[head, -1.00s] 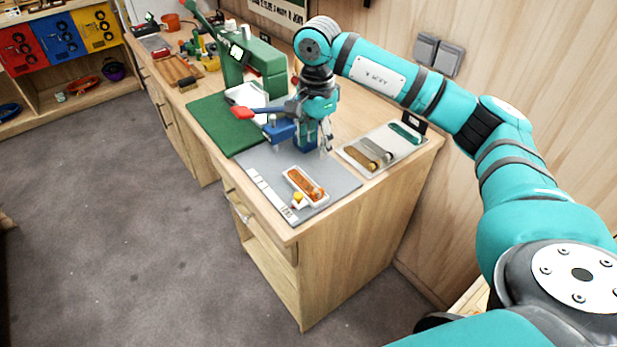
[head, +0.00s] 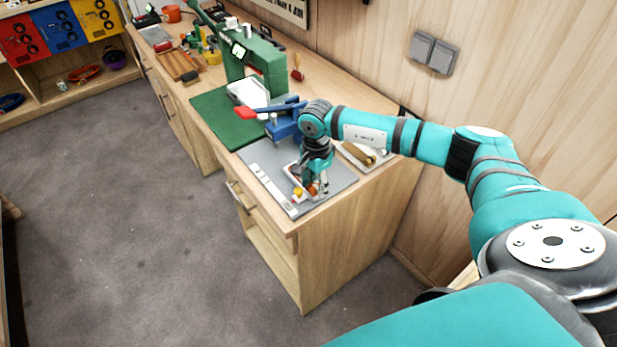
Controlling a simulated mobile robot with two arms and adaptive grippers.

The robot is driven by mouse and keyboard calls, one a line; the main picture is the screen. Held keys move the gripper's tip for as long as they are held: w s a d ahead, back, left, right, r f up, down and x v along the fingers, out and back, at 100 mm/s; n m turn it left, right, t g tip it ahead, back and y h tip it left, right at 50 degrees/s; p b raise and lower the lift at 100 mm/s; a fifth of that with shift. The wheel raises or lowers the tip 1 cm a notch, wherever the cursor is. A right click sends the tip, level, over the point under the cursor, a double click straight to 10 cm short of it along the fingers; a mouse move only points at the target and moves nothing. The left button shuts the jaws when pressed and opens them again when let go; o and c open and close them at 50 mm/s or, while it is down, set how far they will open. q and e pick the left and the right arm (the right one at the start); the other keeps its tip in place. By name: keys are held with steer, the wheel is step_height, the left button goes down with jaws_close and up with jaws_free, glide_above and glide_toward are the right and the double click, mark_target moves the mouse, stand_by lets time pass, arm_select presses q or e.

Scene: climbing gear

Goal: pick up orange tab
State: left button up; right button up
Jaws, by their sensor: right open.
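My right gripper (head: 316,186) points down over the grey mat (head: 262,160) near the bench's front corner. Its jaws are open, at a small white tray (head: 289,169) that holds orange material. A bit of orange (head: 312,190), perhaps the orange tab, shows by the fingertips. The gripper hides most of the tray, and I cannot tell whether the fingers touch the orange. A small yellow piece (head: 298,192) lies just left of the fingers. My left gripper is not in view.
A blue clamp-like tool with a red-ended lever (head: 246,112) stands behind the gripper. A green press (head: 245,60) and green mat (head: 222,118) are further back. A tray with a brown-handled tool (head: 358,153) is right, partly behind my arm. The wooden wall is close on the right.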

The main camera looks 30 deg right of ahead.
steer(key=shift+a+f, duration=0.1)
steer(key=shift+f, duration=0.05)
jaws_close()
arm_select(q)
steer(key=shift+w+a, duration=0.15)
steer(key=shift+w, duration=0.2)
